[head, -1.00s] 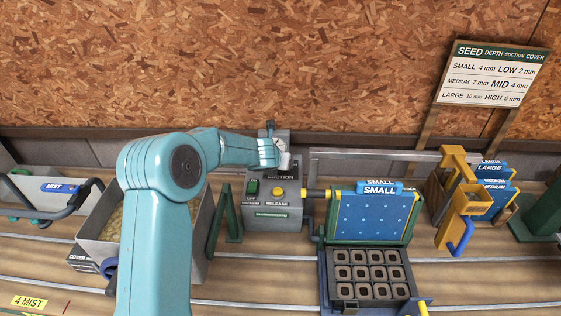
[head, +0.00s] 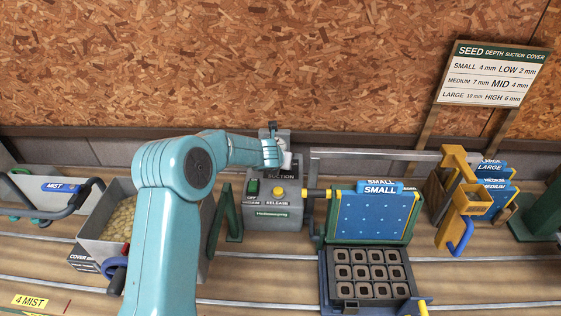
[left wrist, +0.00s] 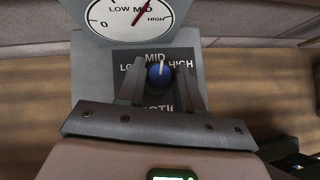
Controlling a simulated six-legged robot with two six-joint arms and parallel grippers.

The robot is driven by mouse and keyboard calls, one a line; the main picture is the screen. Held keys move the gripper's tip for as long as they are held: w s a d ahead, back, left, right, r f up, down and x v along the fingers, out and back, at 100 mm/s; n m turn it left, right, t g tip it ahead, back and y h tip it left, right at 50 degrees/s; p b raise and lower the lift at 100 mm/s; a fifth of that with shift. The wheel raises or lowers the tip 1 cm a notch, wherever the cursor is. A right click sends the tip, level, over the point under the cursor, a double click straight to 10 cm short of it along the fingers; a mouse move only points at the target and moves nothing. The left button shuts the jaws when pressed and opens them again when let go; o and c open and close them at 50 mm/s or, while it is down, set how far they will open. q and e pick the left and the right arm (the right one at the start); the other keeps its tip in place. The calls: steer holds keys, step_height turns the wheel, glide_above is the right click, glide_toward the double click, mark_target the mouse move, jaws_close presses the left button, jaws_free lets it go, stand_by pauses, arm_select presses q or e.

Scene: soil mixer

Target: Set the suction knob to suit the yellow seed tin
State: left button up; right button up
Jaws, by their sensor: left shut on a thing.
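The suction knob (left wrist: 159,75) is blue with a white pointer. In the left wrist view it sits on a dark plate marked LOW, MID and HIGH, and its pointer stands close to MID. My left gripper (left wrist: 163,82) is shut on the knob, one finger on each side. In the head view this gripper (head: 286,161) is at the top of the grey suction box (head: 277,215), and the knob is hidden. The gauge (left wrist: 130,17) above the knob has a red needle near MID. I cannot make out a yellow seed tin. My right gripper is out of view.
A sign (head: 493,73) lists seed sizes with depth and suction: small LOW, medium MID, large HIGH. A blue SMALL plate (head: 372,216) stands behind a cell tray (head: 333,293). A yellow stand (head: 446,233) is at right. A grey bin (head: 97,228) is left of my arm.

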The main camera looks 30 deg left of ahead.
arm_select(q)
steer(key=n+b, duration=0.1)
steer(key=y+b, duration=0.1)
steer(key=shift+w+d+f+n+g+b, duration=0.1)
steer(key=shift+d+f+n+g+b, duration=0.1)
steer(key=shift+f+n+g+b, duration=0.15)
steer(key=shift+r+n+g+y+b, duration=0.1)
steer(key=shift+n+g+y+b, duration=0.2)
steer(key=shift+n+y, duration=0.25)
steer(key=shift+r+n+g+y, duration=0.25)
steer(key=shift+n+y, duration=0.1)
steer(key=shift+n, duration=0.35)
steer(key=o, duration=1)
steer(key=shift+o, duration=0.2)
steer(key=shift+d+r, duration=0.1)
steer(key=b+v, duration=0.2)
steer(key=v, duration=1.4)
steer(key=shift+s, duration=0.2)
